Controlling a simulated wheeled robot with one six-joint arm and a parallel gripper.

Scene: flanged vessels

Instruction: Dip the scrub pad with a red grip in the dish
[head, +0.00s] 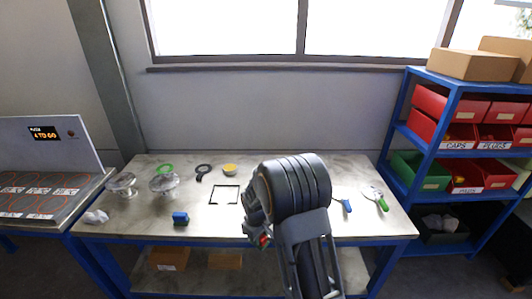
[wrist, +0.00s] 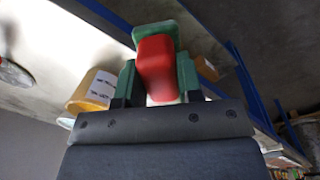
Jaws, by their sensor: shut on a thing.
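My gripper (wrist: 157,80) is shut on the red grip (wrist: 157,68) of a scrub pad. The pad's green body (wrist: 160,32) shows beyond the grip in the wrist view. In the head view a bit of red (head: 264,240) shows at my gripper (head: 257,236), left of my wrist and over the front part of the table; the pad is mostly hidden there. A small round dish (head: 229,169) with yellow in it stands at the back middle of the table, beyond and left of my gripper, apart from it.
A blue-topped block (head: 180,217) stands front left on the table (head: 130,222). A black square outline (head: 224,195) lies mid-table. Two glassy flanged vessels (head: 164,182) stand at left. Green-handled (head: 382,204) and blue-handled tools (head: 347,206) lie right. Shelves with bins (head: 455,150) stand beyond.

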